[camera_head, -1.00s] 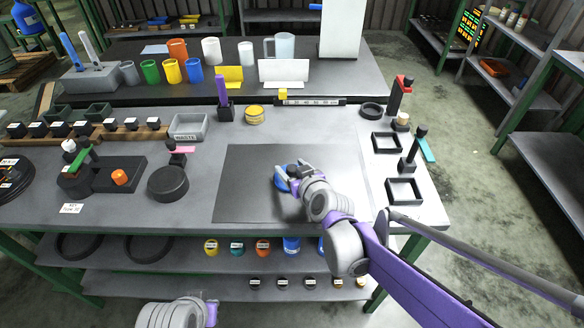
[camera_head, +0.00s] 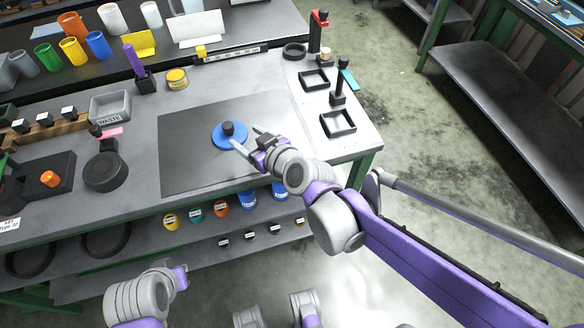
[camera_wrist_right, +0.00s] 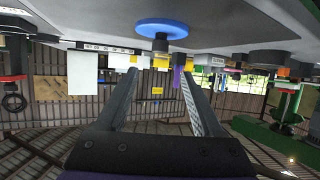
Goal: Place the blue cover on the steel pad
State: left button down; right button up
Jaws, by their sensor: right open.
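The blue cover (camera_head: 229,136) is a flat disc with a black knob on top. It lies on the dark steel pad (camera_head: 185,165), right of the pad's middle. My right gripper (camera_head: 248,138) is open and empty, just right of the cover and apart from its knob. In the right wrist view the blue cover (camera_wrist_right: 160,28) shows upside down, past the open fingers (camera_wrist_right: 155,85), with nothing between them. My left arm (camera_head: 145,295) shows at the bottom left in front of the table, and I cannot see its fingertips clearly.
A black round dish (camera_head: 105,172) and a grey waste tray (camera_head: 110,106) stand left of the pad. Square black frames (camera_head: 338,122) and a black stand (camera_head: 339,85) are to its right. A yellow tin (camera_head: 177,78) stands behind it. The rest of the pad is bare.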

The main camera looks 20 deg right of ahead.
jog(key=s+d+f+m+g+h, duration=0.2)
jog(key=s+d+f, duration=0.3)
jog(key=s, duration=0.6)
jog(key=s+d+f+m+g+h, duration=0.2)
jog(key=s+d+f+g, duration=0.3)
jog(key=s+d, duration=0.3)
jog(key=s+f+h, duration=0.1)
jog(key=s, duration=0.2)
jog(key=shift+f+m+g, duration=0.2)
jog(key=shift+m+g, duration=0.1)
